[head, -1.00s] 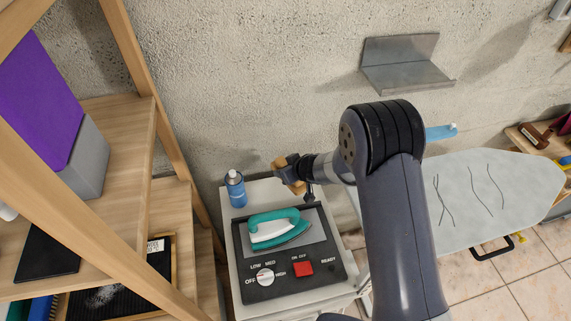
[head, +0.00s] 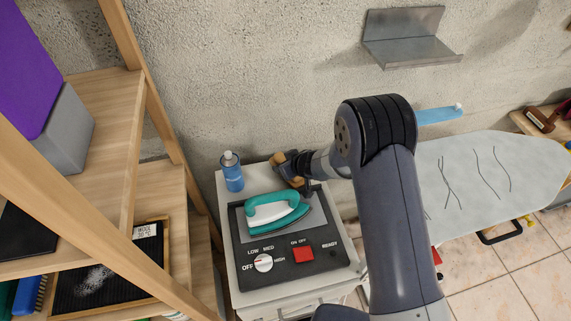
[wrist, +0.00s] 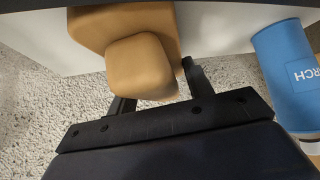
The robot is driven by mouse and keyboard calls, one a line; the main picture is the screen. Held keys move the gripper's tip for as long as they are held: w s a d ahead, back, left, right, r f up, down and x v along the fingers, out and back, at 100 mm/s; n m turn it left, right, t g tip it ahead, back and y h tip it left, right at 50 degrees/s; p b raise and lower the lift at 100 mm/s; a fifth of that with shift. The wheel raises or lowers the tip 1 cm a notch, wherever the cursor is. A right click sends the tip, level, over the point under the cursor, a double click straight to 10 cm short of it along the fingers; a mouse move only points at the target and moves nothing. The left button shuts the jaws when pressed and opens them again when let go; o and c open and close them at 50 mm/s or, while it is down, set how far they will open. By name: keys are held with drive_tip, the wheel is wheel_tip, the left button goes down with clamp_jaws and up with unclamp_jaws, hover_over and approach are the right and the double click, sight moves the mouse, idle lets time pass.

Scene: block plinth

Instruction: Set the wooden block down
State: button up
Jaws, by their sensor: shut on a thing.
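The tan wooden block (head: 279,159) is at the back right of the white cabinet top (head: 262,180), partly hidden by my gripper. In the wrist view the block (wrist: 142,68) shows a wide part and a narrower knob-like part between the fingers. My gripper (head: 291,169) is shut on it; its dark fingers also show in the wrist view (wrist: 155,88). The block is low over the cabinet top near its back edge. I cannot tell whether it touches the surface.
A blue spray can (head: 232,172) stands left of the block. A teal iron (head: 276,213) rests on the control panel (head: 290,257) in front. The concrete wall is close behind. A wooden shelf (head: 120,150) stands left, an ironing board (head: 480,180) right.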

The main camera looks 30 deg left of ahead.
drive_tip(key=shift+f+b, duration=0.35)
drive_tip(key=shift+f, duration=0.15)
idle(0.4)
drive_tip(key=o, duration=1.3)
drive_tip(key=shift+o, duration=0.2)
drive_tip(key=v, duration=1.1)
drive_tip(key=shift+a+f, duration=0.1)
drive_tip(key=x, duration=1)
drive_tip(key=shift+w+a+f, duration=0.15)
drive_tip(key=shift+a+f, duration=0.05)
drive_tip(key=shift+f, duration=0.05)
drive_tip(key=shift+r, duration=0.25)
